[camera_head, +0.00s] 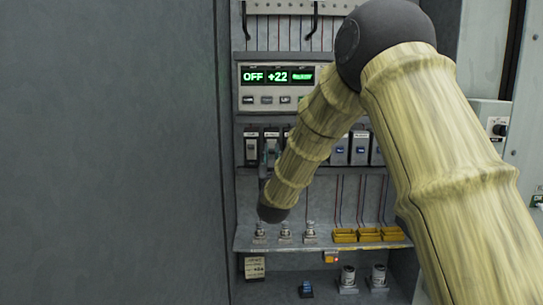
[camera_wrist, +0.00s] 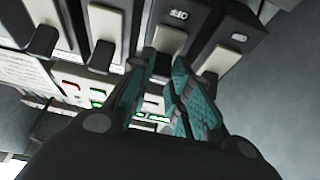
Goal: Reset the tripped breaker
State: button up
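A row of breakers runs across the open cabinet, with dark-framed ones (camera_head: 251,147) at the left and pale ones (camera_head: 360,148) at the right. My arm hides the middle of the row. In the wrist view, a breaker with a pale body (camera_wrist: 171,40) and a dark lever (camera_wrist: 162,66) is marked OFF. My gripper (camera_wrist: 157,72) has its teal fingers apart, one on each side of that lever. Whether they touch it I cannot tell. In the head view, my gripper (camera_head: 267,160) is small and partly hidden at the left breakers.
A control unit (camera_head: 277,88) above the breakers reads OFF and +22. Below them a shelf (camera_head: 270,244) holds several metal-topped fittings (camera_head: 285,232) and yellow blocks (camera_head: 344,235). A large grey panel (camera_head: 110,150) fills the left side. A grey box (camera_head: 490,122) is at the right.

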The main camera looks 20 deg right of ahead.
jog(key=shift+f+b, duration=0.15)
jog(key=shift+b, duration=0.15)
grip_shut()
jog(key=b, duration=0.2)
jog(key=shift+f+t+b, duration=0.3)
jog(key=shift+t, duration=0.1)
jog(key=f+t+b, duration=0.1)
jog(key=t+b, duration=0.1)
jog(key=b, duration=0.8)
jog(key=shift+w+f+h, duration=0.1)
jog(key=shift+w+h, duration=0.05)
jog(key=shift+h, duration=0.25)
jog(key=shift+t+b, duration=0.3)
jog(key=shift+b, duration=0.4)
jog(key=o, duration=0.9)
grip_release()
jog(key=shift+d, duration=0.1)
jog(key=v, duration=1.1)
jog(key=shift+s+f, duration=0.25)
jog(key=shift+f, duration=0.05)
